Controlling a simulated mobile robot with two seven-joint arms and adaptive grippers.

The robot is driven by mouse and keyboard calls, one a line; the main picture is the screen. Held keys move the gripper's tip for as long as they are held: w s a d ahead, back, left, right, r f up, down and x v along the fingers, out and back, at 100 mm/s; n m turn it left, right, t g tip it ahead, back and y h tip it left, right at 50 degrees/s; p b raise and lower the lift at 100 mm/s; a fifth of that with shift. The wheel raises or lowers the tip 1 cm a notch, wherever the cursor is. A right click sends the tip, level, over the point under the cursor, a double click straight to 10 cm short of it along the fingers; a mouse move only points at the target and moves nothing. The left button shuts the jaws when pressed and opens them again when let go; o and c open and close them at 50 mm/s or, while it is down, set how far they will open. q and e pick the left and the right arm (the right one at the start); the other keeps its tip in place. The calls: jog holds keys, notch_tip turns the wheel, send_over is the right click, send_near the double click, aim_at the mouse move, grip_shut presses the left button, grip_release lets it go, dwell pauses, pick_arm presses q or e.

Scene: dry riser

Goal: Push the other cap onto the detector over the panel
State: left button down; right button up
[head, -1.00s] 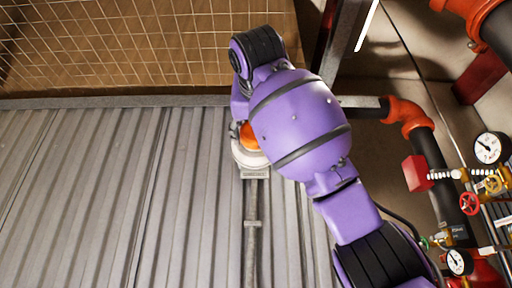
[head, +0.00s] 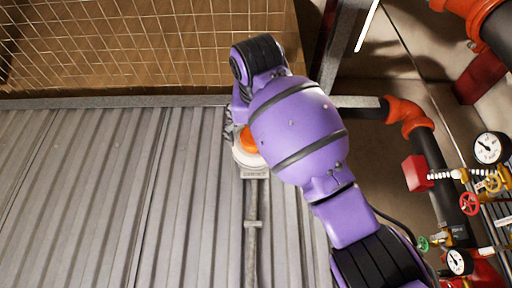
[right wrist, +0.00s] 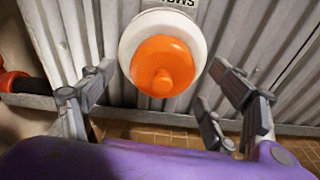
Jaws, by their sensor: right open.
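The detector (head: 248,160) is a round white base on the corrugated grey panel, with a small label plate below it. In the right wrist view the white base (right wrist: 127,50) fills the top middle. An orange cap (head: 250,143) with a rounded nub covers its centre; the cap shows whole in the right wrist view (right wrist: 160,62). I cannot tell whether it is fully seated. My right gripper (right wrist: 161,68) is open, its fingers spread on both sides of the cap with gaps visible. In the head view my right arm hides part of the cap and most of the gripper. My left gripper is not in view.
A conduit (head: 251,225) runs from the detector along the corrugated panel (head: 90,190). A tiled surface (head: 140,45) lies beyond the panel's edge. Pipes with orange couplings (head: 408,115), gauges (head: 490,148) and a red valve wheel (head: 469,203) stand at the right.

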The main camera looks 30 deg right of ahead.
jog(key=v, duration=1.2)
dwell(0.5)
